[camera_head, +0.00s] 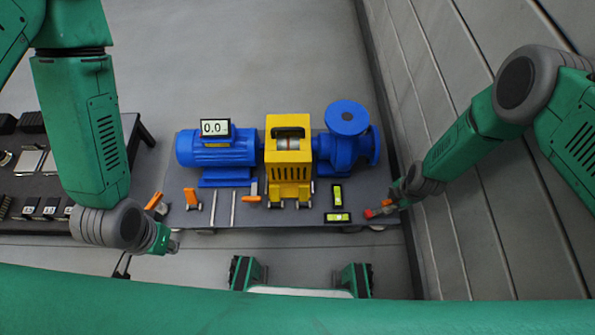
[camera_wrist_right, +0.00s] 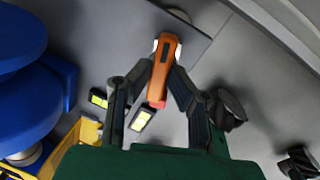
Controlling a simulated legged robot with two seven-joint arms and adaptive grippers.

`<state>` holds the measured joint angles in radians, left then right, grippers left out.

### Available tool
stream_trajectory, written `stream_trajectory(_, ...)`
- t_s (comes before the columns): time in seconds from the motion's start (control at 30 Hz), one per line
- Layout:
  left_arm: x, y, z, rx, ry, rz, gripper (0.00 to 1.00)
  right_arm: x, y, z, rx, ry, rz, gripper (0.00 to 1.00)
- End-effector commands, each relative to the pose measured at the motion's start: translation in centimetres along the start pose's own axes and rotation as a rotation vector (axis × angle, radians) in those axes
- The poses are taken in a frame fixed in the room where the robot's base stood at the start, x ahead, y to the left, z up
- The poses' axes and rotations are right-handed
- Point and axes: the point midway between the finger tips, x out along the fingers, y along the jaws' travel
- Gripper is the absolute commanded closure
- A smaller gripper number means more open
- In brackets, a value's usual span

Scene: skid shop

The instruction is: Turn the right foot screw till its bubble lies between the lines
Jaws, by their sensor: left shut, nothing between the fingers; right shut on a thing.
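The right foot screw shows as an orange-red handle (camera_head: 371,213) at the right front corner of the grey skid plate (camera_head: 300,217). My right gripper (camera_head: 387,208) is shut on it. In the right wrist view the orange handle (camera_wrist_right: 165,62) lies between the two fingertips (camera_wrist_right: 163,50). Two black spirit levels with yellow-green vials, one lengthwise (camera_head: 337,195) and one crosswise (camera_head: 338,217), lie left of the handle. They also show in the right wrist view (camera_wrist_right: 142,119). Their bubbles are too small to place against the lines. My left gripper (camera_head: 174,243) is shut and empty off the plate's left front.
A blue motor (camera_head: 217,153), a yellow coupling guard (camera_head: 290,178) and a blue pump (camera_head: 347,150) stand on the plate. Other orange handles (camera_head: 192,197) are at its left. A dark bench (camera_head: 38,185) is at far left; a grey wall (camera_head: 450,110) stands close right.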

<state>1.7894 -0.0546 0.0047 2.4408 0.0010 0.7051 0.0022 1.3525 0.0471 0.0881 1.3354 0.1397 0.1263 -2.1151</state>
Motion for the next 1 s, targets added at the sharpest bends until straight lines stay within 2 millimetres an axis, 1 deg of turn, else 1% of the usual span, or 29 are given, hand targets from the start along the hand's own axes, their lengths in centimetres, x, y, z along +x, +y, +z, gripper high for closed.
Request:
stream_trajectory(0.03, -0.01, 0.00, 0.00, 0.000, 0.000, 0.000, 1.00, 0.04, -0.31, -0.08, 0.000, 0.002, -0.006, 1.00)
stream_trajectory(0.23, 0.04, 0.00, 0.01, 0.000, 0.000, 0.000, 1.00, 0.06, -0.35, -0.08, -0.011, 0.005, -0.007, 1.00)
stream_trajectory(0.4, 0.60, 0.01, 0.04, 0.000, 0.000, 0.000, 1.00, 0.17, -0.43, -0.04, -0.158, 0.027, -0.008, 1.00)
stream_trajectory(0.5, 0.75, 0.01, 0.05, 0.000, 0.000, 0.000, 1.00, 0.15, -0.46, -0.07, -0.216, 0.036, -0.008, 1.00)
stream_trajectory(0.73, 0.68, 0.00, 0.04, 0.000, 0.000, 0.000, 1.00, 0.08, -0.50, -0.13, -0.227, 0.038, -0.010, 1.00)
stream_trajectory(0.77, 0.68, 0.00, 0.04, 0.000, 0.000, 0.000, 1.00, 0.08, -0.50, -0.14, -0.226, 0.039, -0.010, 0.74)
stream_trajectory(0.8, 0.68, 0.00, 0.04, 0.000, 0.000, 0.000, 1.00, 0.08, -0.49, -0.14, -0.226, 0.038, -0.010, 0.60)
stream_trajectory(0.83, 0.68, 0.00, 0.04, 0.000, 0.000, 0.000, 1.00, 0.07, -0.46, -0.13, -0.226, 0.038, -0.009, 0.59)
stream_trajectory(1.0, 0.68, 0.00, 0.04, 0.000, 0.000, 0.000, 1.00, 0.04, -0.29, -0.08, -0.225, 0.036, -0.005, 0.59)
